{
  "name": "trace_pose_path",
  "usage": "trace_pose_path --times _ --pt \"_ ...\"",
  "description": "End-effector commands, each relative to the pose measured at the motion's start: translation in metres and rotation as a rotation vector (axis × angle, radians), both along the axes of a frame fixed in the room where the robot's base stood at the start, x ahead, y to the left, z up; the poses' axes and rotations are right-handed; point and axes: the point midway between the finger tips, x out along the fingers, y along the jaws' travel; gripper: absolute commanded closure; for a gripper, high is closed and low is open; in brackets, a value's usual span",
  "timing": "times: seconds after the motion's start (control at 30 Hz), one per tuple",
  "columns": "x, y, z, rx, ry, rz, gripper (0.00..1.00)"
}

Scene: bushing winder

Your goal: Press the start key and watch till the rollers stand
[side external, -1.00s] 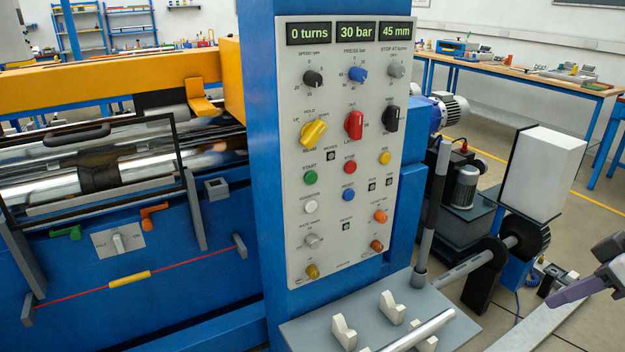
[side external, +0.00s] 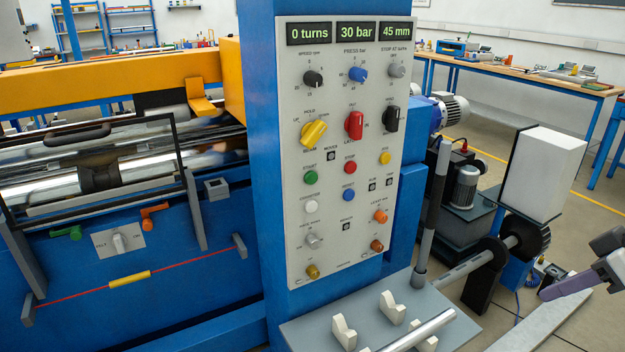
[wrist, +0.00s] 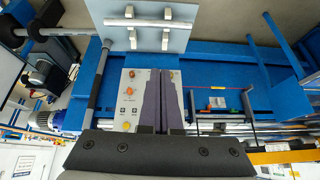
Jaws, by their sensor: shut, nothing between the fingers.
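The green start key (side external: 310,177) is on the grey control panel (side external: 295,235) of the blue column, left of a red key (side external: 350,167). My gripper (side external: 545,294) is at the right edge of the side view, shut and empty, well apart from the panel. In the wrist view its dark purple fingers (wrist: 161,74) lie together across the upside-down panel (wrist: 128,77) and hide part of it; I cannot see the start key there. The shiny rollers (side external: 120,178) sit behind a framed guard at left. The displays (side external: 357,32) read 0 turns, 30 bar, 45 mm.
A grey shelf (side external: 310,335) with white cradles and a bar juts out below the panel. A red cord (side external: 85,293) runs along the front left.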

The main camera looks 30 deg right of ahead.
Motion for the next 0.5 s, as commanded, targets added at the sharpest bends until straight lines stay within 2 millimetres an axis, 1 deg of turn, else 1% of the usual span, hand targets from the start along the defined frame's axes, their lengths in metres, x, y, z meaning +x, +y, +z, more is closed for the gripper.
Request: trace_pose_path --times 0.07,0.17,0.27,0.3,0.37,0.4,0.47,0.5 --pt "0.013 0.006 0.016 0.046 -0.058 -0.019 1.00" --pt "0.038 0.018 0.041 0.135 -0.131 -0.053 1.00" --pt "0.073 0.030 0.067 0.242 -0.189 -0.095 1.00" --pt "0.087 0.035 0.076 0.285 -0.206 -0.112 1.00" --pt "0.111 0.042 0.089 0.349 -0.231 -0.141 1.00" --pt "0.126 0.046 0.097 0.391 -0.243 -0.162 1.00" --pt "0.151 0.051 0.107 0.453 -0.259 -0.194 1.00" --pt "0.169 0.054 0.112 0.493 -0.266 -0.218 1.00"
